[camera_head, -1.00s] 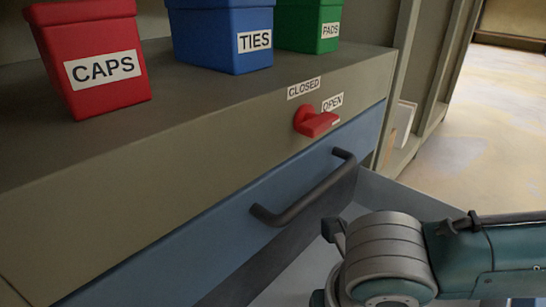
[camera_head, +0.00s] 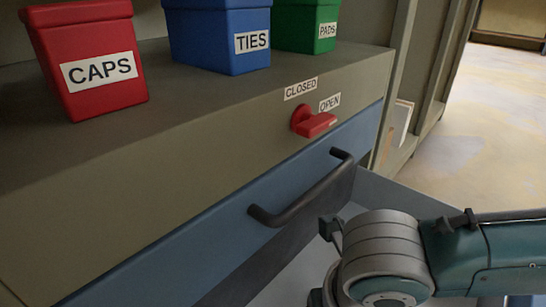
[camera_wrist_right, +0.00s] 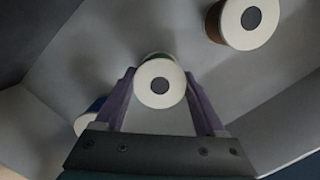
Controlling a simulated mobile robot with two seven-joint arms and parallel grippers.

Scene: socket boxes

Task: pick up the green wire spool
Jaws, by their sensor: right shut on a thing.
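The green wire spool (camera_wrist_right: 158,84) shows in the right wrist view with its round white end and dark centre hole facing the camera. A thin strip of green shows at its far edge. My right gripper (camera_wrist_right: 159,78) is shut on it, with one purple finger on each side. The spool is inside the grey drawer (camera_wrist_right: 75,55); I cannot tell whether it touches the drawer floor. In the head view my right arm reaches into the open drawer (camera_head: 385,185), and its gripper and the spools are hidden. My left gripper is not in view.
A brown spool (camera_wrist_right: 214,22) lies at the upper right in the wrist view, and a blue spool (camera_wrist_right: 93,110) is partly hidden by the left finger. Red (camera_head: 95,85), blue (camera_head: 220,40) and green (camera_head: 307,28) boxes stand on the cabinet. A drawer handle (camera_head: 305,195) and red latch (camera_head: 312,122) are nearby.

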